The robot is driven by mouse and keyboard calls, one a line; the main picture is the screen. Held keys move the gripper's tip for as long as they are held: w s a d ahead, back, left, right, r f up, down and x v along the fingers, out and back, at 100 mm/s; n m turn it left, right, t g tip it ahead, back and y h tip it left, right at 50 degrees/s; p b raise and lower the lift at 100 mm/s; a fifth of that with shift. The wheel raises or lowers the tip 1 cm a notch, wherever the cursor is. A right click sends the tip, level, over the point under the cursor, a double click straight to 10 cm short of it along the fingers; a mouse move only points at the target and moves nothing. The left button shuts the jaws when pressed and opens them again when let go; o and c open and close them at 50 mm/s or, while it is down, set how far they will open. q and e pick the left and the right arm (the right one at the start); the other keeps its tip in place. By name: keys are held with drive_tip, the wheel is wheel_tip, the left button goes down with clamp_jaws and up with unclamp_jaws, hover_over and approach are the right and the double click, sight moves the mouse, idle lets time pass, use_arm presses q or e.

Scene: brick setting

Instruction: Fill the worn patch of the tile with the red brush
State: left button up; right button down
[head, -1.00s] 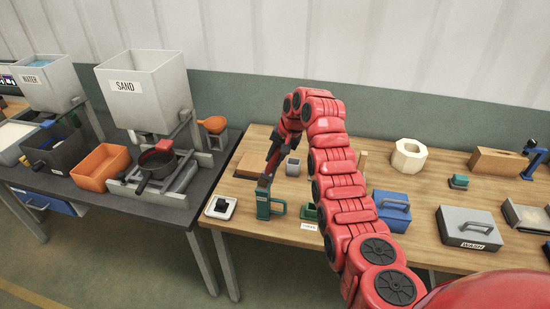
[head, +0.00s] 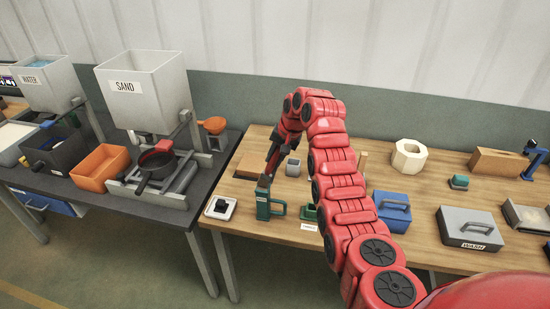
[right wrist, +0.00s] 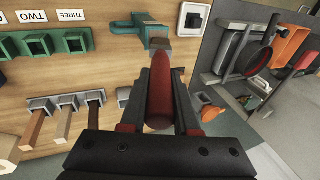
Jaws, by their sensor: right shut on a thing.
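My right gripper (head: 267,178) is over the left part of the wooden table. In the right wrist view its fingers (right wrist: 160,82) are shut on a red brush (right wrist: 160,98), its handle between them. The brush's grey-brown end (right wrist: 158,43) points away from the gripper, in front of or near a teal handled tool (right wrist: 125,29). That tool (head: 264,205) stands below the gripper in the head view. A white square piece with a dark square (head: 219,207) lies left of it, also in the right wrist view (right wrist: 192,18). I cannot tell which thing is the tile. My left gripper is out of view.
A dark table at left holds the sand hopper (head: 145,90), a black pan (head: 156,168) and an orange bin (head: 100,167). Green square holders (right wrist: 76,42) and sticks in grey sockets (right wrist: 67,105) are near the gripper. A blue box (head: 392,210) stands right of my arm.

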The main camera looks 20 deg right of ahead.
drive_tip(key=shift+r, duration=3.5)
